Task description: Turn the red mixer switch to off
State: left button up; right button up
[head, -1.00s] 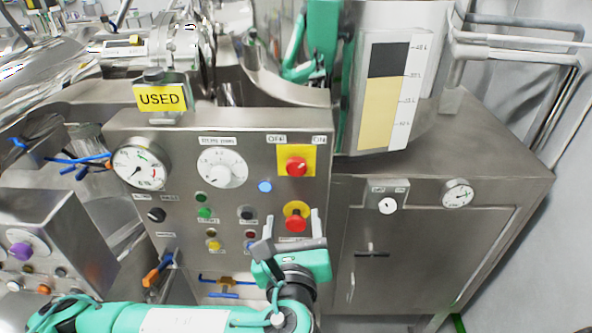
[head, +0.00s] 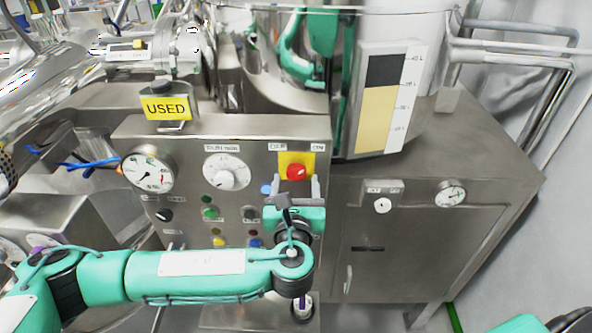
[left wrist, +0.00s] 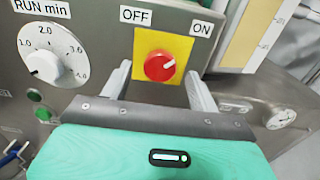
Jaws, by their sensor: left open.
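The red mixer switch (head: 296,171) is a round red knob on a yellow square plate, at the upper right of the steel control panel. In the left wrist view the red knob (left wrist: 159,67) has a pale pointer mark aimed to the upper right, toward the ON label (left wrist: 202,29); the OFF label (left wrist: 136,16) is at upper left. My left gripper (head: 294,187) is open just below the knob in the head view. In the left wrist view its two fingers (left wrist: 158,84) stand on either side of the yellow plate, with nothing between them gripped. My right gripper is not visible.
A white timer dial (head: 226,171) and a pressure gauge (head: 148,172) sit left of the switch. A yellow USED sign (head: 167,107) stands on the panel top. A steel cabinet (head: 400,250) with a small gauge is to the right.

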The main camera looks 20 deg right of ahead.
pick_arm(q)
jog(key=shift+x, duration=0.85)
